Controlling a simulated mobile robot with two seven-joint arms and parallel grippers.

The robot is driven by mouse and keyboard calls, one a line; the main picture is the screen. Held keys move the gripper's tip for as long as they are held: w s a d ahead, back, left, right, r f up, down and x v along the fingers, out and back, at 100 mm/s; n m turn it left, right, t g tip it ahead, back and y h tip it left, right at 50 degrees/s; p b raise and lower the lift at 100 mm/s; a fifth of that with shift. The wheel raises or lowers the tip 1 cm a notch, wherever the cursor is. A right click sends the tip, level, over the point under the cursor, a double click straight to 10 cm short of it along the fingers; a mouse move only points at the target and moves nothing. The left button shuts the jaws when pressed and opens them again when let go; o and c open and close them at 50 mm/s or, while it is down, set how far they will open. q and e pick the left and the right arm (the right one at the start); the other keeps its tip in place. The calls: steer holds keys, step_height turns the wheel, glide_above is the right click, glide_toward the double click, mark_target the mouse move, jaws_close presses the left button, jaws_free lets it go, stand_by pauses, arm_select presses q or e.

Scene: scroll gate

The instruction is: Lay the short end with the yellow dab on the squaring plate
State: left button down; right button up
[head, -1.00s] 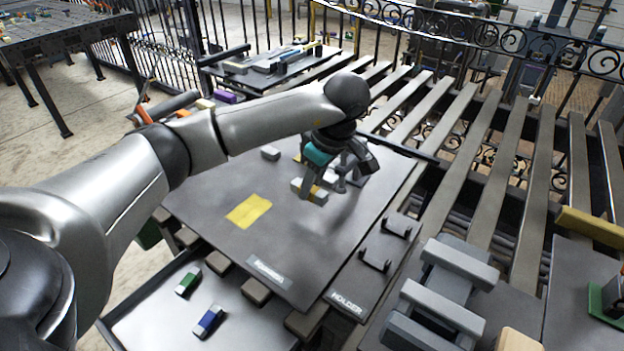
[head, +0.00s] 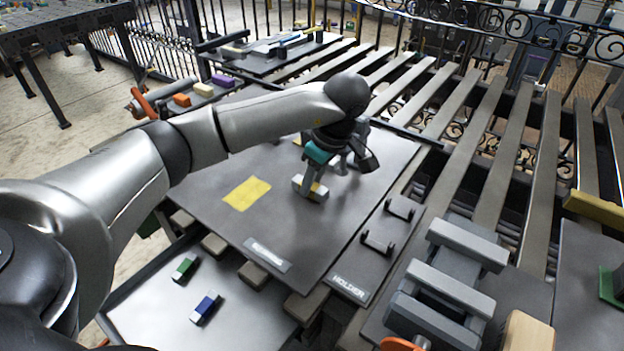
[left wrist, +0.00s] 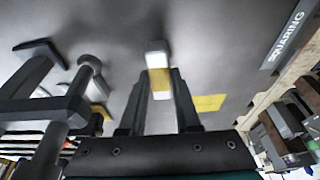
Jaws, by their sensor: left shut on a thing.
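My left gripper (head: 316,180) is shut on the short end with the yellow dab (head: 309,190), a small pale grey bar. In the left wrist view the bar (left wrist: 156,47) sits between my two fingers (left wrist: 160,95), its yellow band at the fingertips. The squaring plate (head: 330,235) is the wide dark grey sheet below, with a "SQUARING" label and a flat yellow patch (head: 247,193) left of the bar. The bar is over the plate, right of the patch; I cannot tell whether it touches. My right gripper is not in view.
Grey posts (head: 352,160) stand on the plate close to the gripper's right. The holder (head: 350,285) with two black brackets lies along the plate's right edge. A tray (head: 150,325) at front left holds green-dabbed (head: 185,268) and blue-dabbed (head: 206,307) short ends. The plate's front is clear.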

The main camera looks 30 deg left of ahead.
arm_select(q)
steer(key=shift+f, duration=0.35)
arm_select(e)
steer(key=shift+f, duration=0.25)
arm_select(q)
steer(key=c, duration=0.5)
jaws_free()
steer(key=shift+c, duration=0.2)
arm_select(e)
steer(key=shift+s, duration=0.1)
arm_select(q)
steer(key=shift+r, duration=0.15)
steer(key=p+v, duration=0.2)
steer(key=v, duration=0.7)
steer(key=shift+d+r, duration=0.1)
steer(key=shift+r, duration=0.2)
steer(key=p+v, duration=0.2)
steer(key=v, duration=0.3)
steer(key=shift+d+r, duration=0.1)
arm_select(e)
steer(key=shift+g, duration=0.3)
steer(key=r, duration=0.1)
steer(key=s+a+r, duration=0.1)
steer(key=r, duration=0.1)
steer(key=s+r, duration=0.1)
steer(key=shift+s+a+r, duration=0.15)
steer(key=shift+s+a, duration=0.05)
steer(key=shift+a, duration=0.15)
